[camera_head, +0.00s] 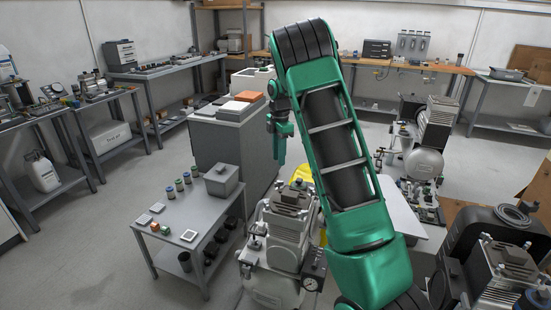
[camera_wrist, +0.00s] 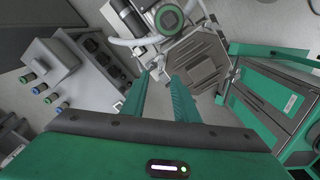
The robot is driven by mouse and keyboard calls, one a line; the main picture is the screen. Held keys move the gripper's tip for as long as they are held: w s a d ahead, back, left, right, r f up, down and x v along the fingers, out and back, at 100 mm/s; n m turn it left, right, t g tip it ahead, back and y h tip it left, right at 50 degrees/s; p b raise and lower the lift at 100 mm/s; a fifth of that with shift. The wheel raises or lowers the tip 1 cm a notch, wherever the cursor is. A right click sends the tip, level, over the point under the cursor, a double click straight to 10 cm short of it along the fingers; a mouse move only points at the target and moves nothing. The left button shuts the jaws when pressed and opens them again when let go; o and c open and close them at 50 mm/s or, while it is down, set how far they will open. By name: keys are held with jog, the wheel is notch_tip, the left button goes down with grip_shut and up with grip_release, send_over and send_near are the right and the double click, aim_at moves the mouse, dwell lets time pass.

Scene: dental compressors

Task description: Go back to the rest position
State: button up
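My gripper (camera_head: 279,150) hangs fingers-down in the head view, in front of the grey cabinet (camera_head: 232,150) and above the floor between it and the near compressor (camera_head: 287,225). In the wrist view, the two green fingers of my gripper (camera_wrist: 160,78) stand apart with nothing between them, so it is open and empty. A compressor (camera_wrist: 190,50) shows beyond the fingertips there. My green arm is raised and bent, crossing the middle of the head view and hiding part of the room behind it.
A small grey table (camera_head: 165,243) at left holds a grey box (camera_head: 222,179), several lidded cylinders and pale square pieces. Other compressors stand at right (camera_head: 425,162) and front right (camera_head: 505,265). Workbenches (camera_head: 165,68) line the walls.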

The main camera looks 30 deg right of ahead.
jog(key=s+a+r+m, duration=0.2)
jog(key=s+r+m, duration=0.35)
jog(key=s, duration=0.55)
jog(key=s+a+r+m, duration=0.1)
jog(key=s+r+m, duration=0.3)
jog(key=s+m, duration=0.45)
jog(key=s+a+m, duration=0.2)
jog(key=s+m, duration=0.1)
jog(key=s, duration=0.6)
jog(key=s+a+f+m, duration=0.1)
jog(key=s+a+m, duration=0.1)
jog(key=s, duration=0.6)
jog(key=s+a+f+m, duration=0.1)
jog(key=s+m, duration=0.3)
jog(key=s, duration=0.5)
jog(key=shift+s+a+f, duration=0.25)
jog(key=shift+s+a, duration=0.1)
jog(key=shift+a, duration=0.2)
jog(key=shift+w+f, duration=0.25)
jog(key=shift+w, duration=0.4)
